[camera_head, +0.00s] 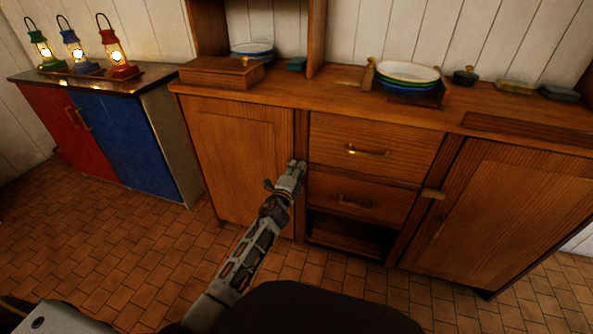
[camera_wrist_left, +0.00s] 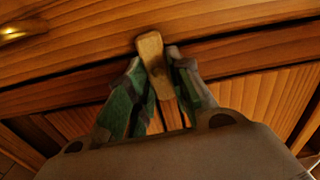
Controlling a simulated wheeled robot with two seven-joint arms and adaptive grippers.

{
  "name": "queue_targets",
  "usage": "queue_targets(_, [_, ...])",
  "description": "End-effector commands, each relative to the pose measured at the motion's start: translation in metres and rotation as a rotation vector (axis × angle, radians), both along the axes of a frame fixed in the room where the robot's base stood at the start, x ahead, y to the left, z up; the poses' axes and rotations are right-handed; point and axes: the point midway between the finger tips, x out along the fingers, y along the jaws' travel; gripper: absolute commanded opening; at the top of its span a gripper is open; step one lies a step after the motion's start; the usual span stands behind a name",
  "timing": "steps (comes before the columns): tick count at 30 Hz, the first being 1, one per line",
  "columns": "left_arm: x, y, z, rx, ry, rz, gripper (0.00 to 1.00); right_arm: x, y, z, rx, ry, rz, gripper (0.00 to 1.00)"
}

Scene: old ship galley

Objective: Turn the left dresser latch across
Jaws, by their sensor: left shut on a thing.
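The wooden dresser (camera_head: 240,118) has a left door (camera_head: 238,150) beside a middle column of drawers. In the left wrist view, the left latch (camera_wrist_left: 151,52) is a small, pale wooden bar with rounded ends, between my left gripper's two green-and-grey fingers. My left gripper (camera_wrist_left: 158,85) is shut on it, and the bar's lower end is partly hidden between the fingers. In the head view my left gripper (camera_head: 293,172) is at the post between the left door and the drawers and hides this latch. My right gripper is out of view.
A right latch (camera_head: 433,194) lies across the post by the right door (camera_head: 500,215). Brass handles (camera_head: 367,152) stick out from the drawers. An open slot is below them. Plates (camera_head: 408,73) and a wooden box (camera_head: 222,72) stand on top. Lanterns (camera_head: 73,52) stand at left.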

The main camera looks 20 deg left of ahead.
Motion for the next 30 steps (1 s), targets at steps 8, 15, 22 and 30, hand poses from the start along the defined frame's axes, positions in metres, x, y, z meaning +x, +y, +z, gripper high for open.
queue_targets(8, [0.0,-0.0012,-0.0009,0.076,-0.003,-0.002,0.0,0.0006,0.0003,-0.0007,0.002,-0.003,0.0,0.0])
queue_targets(15, [-0.0001,-0.0012,-0.001,0.085,-0.003,-0.002,0.0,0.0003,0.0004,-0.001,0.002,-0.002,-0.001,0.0])
queue_targets(22, [-0.0001,-0.0011,-0.0012,0.085,-0.002,-0.002,0.3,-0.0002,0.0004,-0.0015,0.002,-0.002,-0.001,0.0])
queue_targets(30, [-0.0001,-0.0006,-0.001,0.083,-0.003,-0.001,0.43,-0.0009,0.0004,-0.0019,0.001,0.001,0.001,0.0])
